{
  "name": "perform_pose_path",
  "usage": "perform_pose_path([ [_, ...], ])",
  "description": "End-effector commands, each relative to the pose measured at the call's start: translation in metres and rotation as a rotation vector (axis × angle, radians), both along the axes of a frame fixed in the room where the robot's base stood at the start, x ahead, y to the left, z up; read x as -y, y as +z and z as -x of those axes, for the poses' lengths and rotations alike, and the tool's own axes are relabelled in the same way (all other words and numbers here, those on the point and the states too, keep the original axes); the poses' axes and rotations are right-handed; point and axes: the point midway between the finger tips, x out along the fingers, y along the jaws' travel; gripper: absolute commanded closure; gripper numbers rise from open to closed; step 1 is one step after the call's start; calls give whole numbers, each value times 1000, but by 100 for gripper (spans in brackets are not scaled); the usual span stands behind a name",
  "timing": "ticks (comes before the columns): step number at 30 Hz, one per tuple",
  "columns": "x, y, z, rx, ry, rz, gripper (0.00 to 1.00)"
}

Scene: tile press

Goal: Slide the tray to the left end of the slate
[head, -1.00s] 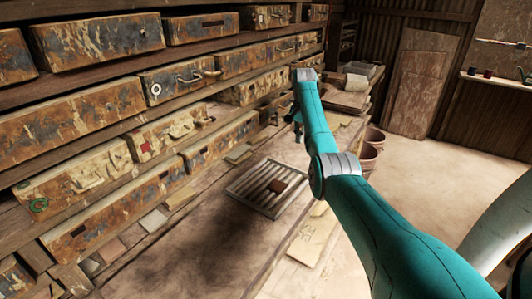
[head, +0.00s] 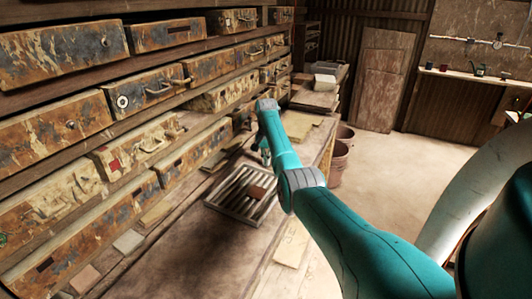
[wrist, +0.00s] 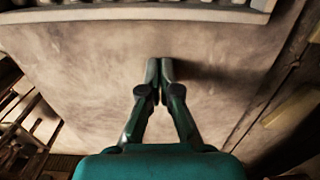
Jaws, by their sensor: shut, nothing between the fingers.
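A slatted grey tray (head: 222,207) lies on the pale, stained slate (head: 195,262) in the head view. A small brown tile (head: 257,192) rests on its slats. Only the tray's rim (wrist: 130,15) and a few slats show along the top of the wrist view. My gripper (wrist: 159,62) is shut and empty, its fingertips together over bare slate (wrist: 80,65) with a gap between them and the tray's rim. In the head view my gripper (head: 266,158) hangs at the far side of the tray. Whether the fingertips touch the slate I cannot tell.
Shelves of rusty, worn drawers (head: 145,90) run along the left, close behind the bench. Loose flat tiles (head: 128,242) lie along the shelf foot. A pale board (head: 292,245) lies at the bench's right side. Pots (head: 340,150) stand on the floor. The near slate is clear.

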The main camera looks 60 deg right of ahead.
Motion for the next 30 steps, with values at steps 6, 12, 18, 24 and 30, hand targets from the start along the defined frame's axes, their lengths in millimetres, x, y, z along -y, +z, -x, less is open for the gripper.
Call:
perform_pose_path([
  [6,-16,1,0,1,1,2,100],
  [12,-31,1,2,1,0,1,100],
  [18,-39,2,3,0,0,0,100],
  [24,-40,2,3,0,0,0,100],
  [30,-40,2,2,0,0,0,100],
])
